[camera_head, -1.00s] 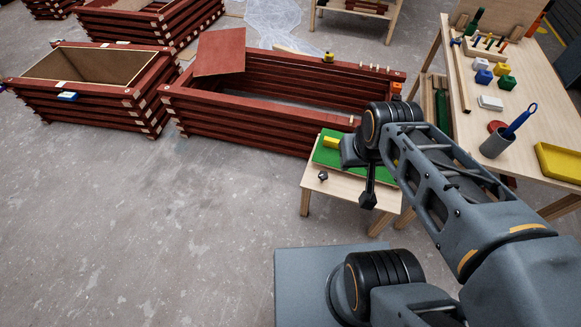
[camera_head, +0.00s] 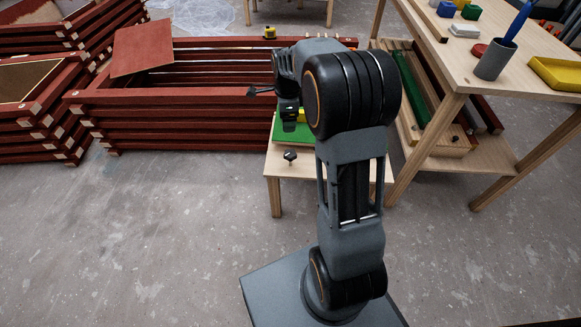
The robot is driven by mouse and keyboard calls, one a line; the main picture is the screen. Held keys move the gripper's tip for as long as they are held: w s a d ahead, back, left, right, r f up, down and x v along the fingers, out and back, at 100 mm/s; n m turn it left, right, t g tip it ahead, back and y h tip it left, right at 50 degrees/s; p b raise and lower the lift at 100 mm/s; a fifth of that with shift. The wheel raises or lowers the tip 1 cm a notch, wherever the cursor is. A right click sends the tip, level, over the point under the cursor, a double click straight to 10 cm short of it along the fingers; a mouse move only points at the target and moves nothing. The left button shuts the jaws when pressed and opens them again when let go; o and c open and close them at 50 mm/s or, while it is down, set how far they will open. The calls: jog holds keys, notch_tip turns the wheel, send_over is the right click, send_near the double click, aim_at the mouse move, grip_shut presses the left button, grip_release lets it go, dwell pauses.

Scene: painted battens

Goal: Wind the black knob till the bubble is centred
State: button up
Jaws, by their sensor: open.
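The black knob (camera_head: 290,156) stands on the bare pale wood at the front of a small low table (camera_head: 330,166). A green board (camera_head: 303,134) lies on the table behind the knob. A yellow block-like thing (camera_head: 300,119) shows on the green board, partly covered by my arm; I cannot make out a bubble. My gripper (camera_head: 288,124) is up over the left part of the green board, pointing down, behind and above the knob in the picture. It is open and apart from the knob. My forearm hides the right part of the board.
A dark red batten frame (camera_head: 180,132) stands behind the table, with a small yellow thing (camera_head: 270,33) on its far rail. A taller workbench (camera_head: 455,80) at right holds a grey cup (camera_head: 495,60) and yellow tray (camera_head: 556,73).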

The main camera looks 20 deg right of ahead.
aim_at(290, 153)
jog(key=f+m+b, duration=0.1)
jog(key=f+b, duration=0.1)
jog(key=f, duration=0.4)
jog(key=w+d+f+b, duration=0.1)
jog(key=f+b, duration=0.2)
jog(key=f, duration=0.4)
jog(key=f+m+b, duration=0.1)
jog(key=f+b, duration=0.2)
jog(key=f, duration=0.3)
jog(key=shift+w+d+f+m, duration=0.15)
jog(key=shift+w+d+m, duration=0.15)
jog(key=shift+w, duration=0.05)
jog(key=c, duration=0.9)
